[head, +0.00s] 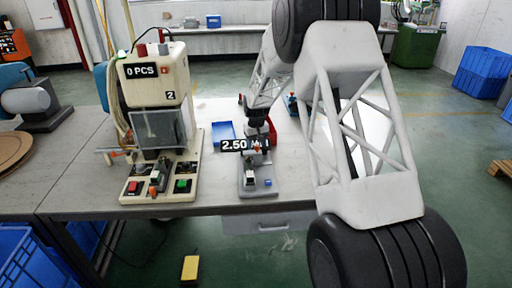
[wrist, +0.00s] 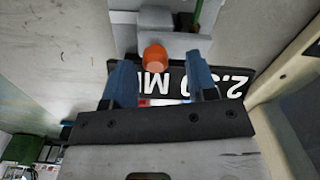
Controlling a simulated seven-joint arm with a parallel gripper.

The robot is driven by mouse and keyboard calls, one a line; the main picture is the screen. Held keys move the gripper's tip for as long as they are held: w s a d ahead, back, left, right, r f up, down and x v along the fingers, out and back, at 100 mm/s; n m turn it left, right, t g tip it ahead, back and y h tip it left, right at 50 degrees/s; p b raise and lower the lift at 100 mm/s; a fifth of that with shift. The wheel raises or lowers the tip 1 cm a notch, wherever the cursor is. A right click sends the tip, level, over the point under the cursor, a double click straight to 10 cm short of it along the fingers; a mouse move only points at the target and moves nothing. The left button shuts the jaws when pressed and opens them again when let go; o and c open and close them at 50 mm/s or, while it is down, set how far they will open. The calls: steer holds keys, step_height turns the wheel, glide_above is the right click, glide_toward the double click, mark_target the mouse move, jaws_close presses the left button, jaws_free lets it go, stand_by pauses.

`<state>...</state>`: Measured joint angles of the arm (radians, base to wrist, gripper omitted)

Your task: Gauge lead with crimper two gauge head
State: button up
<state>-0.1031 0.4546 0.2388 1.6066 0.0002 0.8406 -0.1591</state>
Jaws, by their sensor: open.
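The gauge (head: 258,188) stands on the bench right of the crimping machine, with a display (head: 245,145) that begins 2.50; the rest is partly covered. It has an orange part (head: 257,149). My gripper (head: 258,122) is above and just behind the gauge, pointing down. In the wrist view my gripper (wrist: 160,78) has two blue fingers apart, with an orange cap (wrist: 154,57) showing between and beyond them. The display (wrist: 238,84) appears upside down behind the fingers. The crimper (head: 155,85) bears a 2 label and reads 0 PCS. I cannot make out a lead.
A blue tray (head: 223,132) lies between the crimper and my gripper. A red bin (head: 271,131) sits close behind my gripper. A yellow pedal (head: 190,268) is on the floor.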

steer(key=shift+r, duration=2.85)
steer(key=shift+r, duration=0.1)
steer(key=shift+s+r, duration=0.2)
steer(key=shift+s, duration=0.05)
steer(key=s+d+r+m, duration=0.1)
steer(key=s+d+r, duration=0.1)
steer(key=s+r, duration=0.55)
steer(key=s+d+r+t, duration=0.15)
steer(key=s+r, duration=0.35)
steer(key=s, duration=0.6)
steer(key=s+d+r+m, duration=0.1)
steer(key=s+d+r, duration=0.2)
steer(key=s+r, duration=0.5)
steer(key=s+d+f, duration=0.1)
steer(key=s, duration=1.5)
steer(key=s+d+f+m+t, duration=0.1)
steer(key=s+d+f, duration=0.1)
steer(key=s, duration=1.5)
